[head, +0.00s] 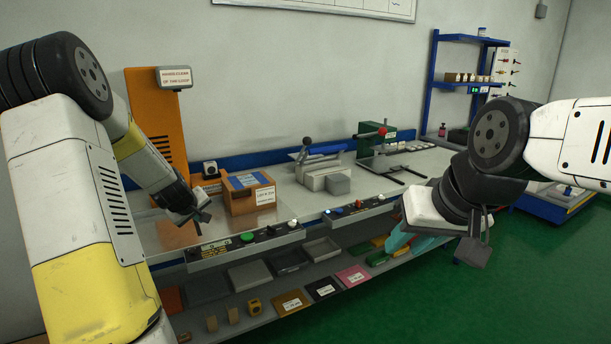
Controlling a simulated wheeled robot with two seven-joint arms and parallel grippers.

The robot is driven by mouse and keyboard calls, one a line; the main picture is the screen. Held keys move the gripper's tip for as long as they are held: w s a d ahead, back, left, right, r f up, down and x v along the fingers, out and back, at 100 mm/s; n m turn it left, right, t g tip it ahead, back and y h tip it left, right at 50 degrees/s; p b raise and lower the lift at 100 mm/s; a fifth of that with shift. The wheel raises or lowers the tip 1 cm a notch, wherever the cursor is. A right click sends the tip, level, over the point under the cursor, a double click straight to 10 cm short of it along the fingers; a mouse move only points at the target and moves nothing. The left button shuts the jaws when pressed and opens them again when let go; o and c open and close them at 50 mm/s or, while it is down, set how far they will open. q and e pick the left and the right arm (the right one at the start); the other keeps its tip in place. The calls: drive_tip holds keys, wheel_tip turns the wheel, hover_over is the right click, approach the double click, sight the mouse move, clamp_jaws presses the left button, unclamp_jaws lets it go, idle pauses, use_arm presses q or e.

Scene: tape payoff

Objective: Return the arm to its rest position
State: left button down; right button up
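My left arm (75,190) comes in from the left, and its dark gripper (195,212) hangs over the left end of the workbench, just left of an orange-brown box with a blue top (250,190). Its fingers are small and dark, so their opening cannot be made out. My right arm (570,140) comes in from the right, bent at a dark joint. Its gripper (480,240) points downward in front of the bench's right part, over the green floor. The finger gap is not clear from this angle. I see nothing held in either gripper.
The workbench (285,205) carries a grey clamp-like device (325,175) and a green machine with a red knob (375,138). An orange panel (158,115) stands behind my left gripper. Bins and blocks fill the lower shelf (250,320). The green floor (430,305) at front right is clear.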

use_arm(q)
drive_tip(key=s+d+r+m+h, duration=0.2)
drive_tip(key=s+d+r+m, duration=0.3)
drive_tip(key=s+d+r, duration=0.8)
drive_tip(key=s+d+r+m+g, duration=0.1)
drive_tip(key=s+d, duration=0.2)
drive_tip(key=s, duration=0.3)
drive_tip(key=s+d+r+m, duration=0.1)
drive_tip(key=s+d+m, duration=0.1)
drive_tip(key=s, duration=0.5)
drive_tip(key=s+d+r+m+g+h, duration=0.1)
drive_tip(key=s+d+m, duration=0.1)
drive_tip(key=s+d, duration=0.2)
drive_tip(key=s, duration=0.3)
drive_tip(key=shift+s+r+g, duration=0.2)
drive_tip(key=shift+g, duration=0.1)
